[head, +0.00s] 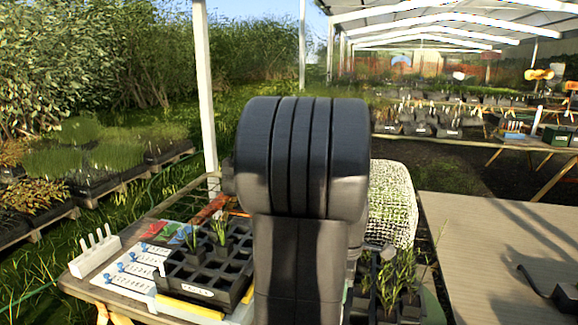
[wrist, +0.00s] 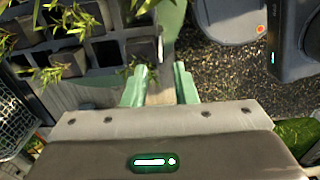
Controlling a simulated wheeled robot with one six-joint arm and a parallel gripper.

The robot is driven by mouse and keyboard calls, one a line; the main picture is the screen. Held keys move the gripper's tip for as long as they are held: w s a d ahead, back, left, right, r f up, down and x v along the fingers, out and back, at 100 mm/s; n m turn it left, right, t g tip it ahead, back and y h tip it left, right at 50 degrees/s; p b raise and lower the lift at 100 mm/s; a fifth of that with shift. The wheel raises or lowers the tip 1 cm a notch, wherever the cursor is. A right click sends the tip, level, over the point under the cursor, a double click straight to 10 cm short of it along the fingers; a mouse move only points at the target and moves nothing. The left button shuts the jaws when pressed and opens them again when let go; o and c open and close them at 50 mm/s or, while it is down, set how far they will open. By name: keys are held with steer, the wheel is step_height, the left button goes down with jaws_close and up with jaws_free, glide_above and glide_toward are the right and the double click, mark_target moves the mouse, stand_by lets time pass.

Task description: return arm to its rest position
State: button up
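My gripper (wrist: 160,87) shows in the wrist view with its two green fingers apart and nothing seen held between them. It is hidden in the head view, where my dark arm fills the middle. A black cell tray (head: 207,285) sits on the work table left of my arm in the head view. Two small seedlings stand in it, and many cells look empty. In the wrist view a dark pot tray (wrist: 100,58) with leafy seedlings (wrist: 75,20) lies at the upper left, beyond the fingers.
A white pegged rack (head: 94,254) stands at the table's left corner, beside white strips with blue ends (head: 136,269). Potted plants (head: 392,285) stand right of my arm, before a pale mesh-like block (head: 391,200). A wooden table (head: 500,235) at the right is mostly clear.

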step_height(320, 180, up, 7)
step_height(320, 180, down, 14)
steer(key=shift+r, duration=0.1)
step_height(320, 180, up, 6)
steer(key=p, duration=0.4)
steer(key=shift+r+p, duration=0.55)
steer(key=shift+p, duration=0.05)
